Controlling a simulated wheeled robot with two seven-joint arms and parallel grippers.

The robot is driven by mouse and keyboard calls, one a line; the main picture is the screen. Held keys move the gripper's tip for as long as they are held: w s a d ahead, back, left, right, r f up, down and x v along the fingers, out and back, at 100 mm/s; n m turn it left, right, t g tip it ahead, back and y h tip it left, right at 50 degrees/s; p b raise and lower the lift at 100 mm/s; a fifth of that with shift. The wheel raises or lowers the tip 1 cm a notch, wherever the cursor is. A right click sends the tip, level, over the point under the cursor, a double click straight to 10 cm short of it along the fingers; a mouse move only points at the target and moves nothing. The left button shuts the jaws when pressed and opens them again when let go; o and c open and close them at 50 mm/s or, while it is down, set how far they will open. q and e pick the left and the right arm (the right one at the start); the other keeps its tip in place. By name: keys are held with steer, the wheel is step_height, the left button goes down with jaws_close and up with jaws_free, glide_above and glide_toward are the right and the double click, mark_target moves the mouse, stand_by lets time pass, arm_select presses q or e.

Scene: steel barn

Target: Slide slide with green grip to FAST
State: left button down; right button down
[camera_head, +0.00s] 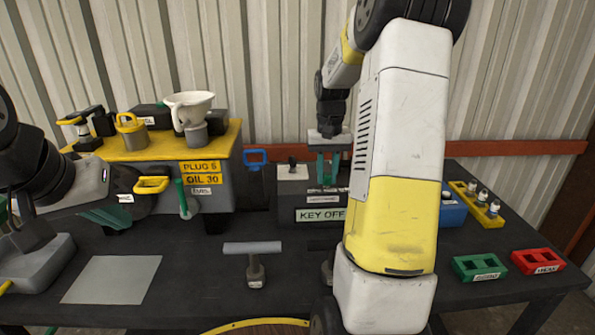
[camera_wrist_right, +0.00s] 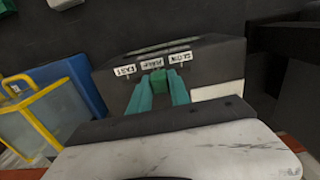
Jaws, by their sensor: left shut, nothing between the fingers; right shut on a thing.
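The slide's green grip (camera_wrist_right: 158,80) shows in the right wrist view on a dark box (camera_wrist_right: 215,65). White labels FAST (camera_wrist_right: 124,71), HALF (camera_wrist_right: 151,65) and SLOW (camera_wrist_right: 180,58) stand along the box, upside down in this view. The grip is close to the HALF label. My right gripper (camera_wrist_right: 159,90) is shut on the green grip, one teal finger on each side. In the head view my right gripper (camera_head: 328,172) reaches down over the box with the KEY OFF sign (camera_head: 320,215). My left gripper (camera_head: 112,219) is shut and empty at the left.
A yellow-topped box (camera_head: 160,155) with a funnel (camera_head: 190,105) and cans stands behind my left gripper. Green (camera_head: 480,268) and red (camera_head: 538,262) holders lie at the right. My right arm covers the table's middle right.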

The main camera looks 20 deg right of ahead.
steer(key=d, duration=0.2)
steer(key=s+d, duration=0.1)
steer(key=d, duration=0.2)
steer(key=shift+s+d+r, duration=0.1)
steer(key=shift+s+d, duration=0.05)
steer(key=shift+d, duration=0.2)
steer(key=c, duration=1.2)
jaws_free()
step_height(320, 180, up, 8)
steer(key=shift+s, duration=0.1)
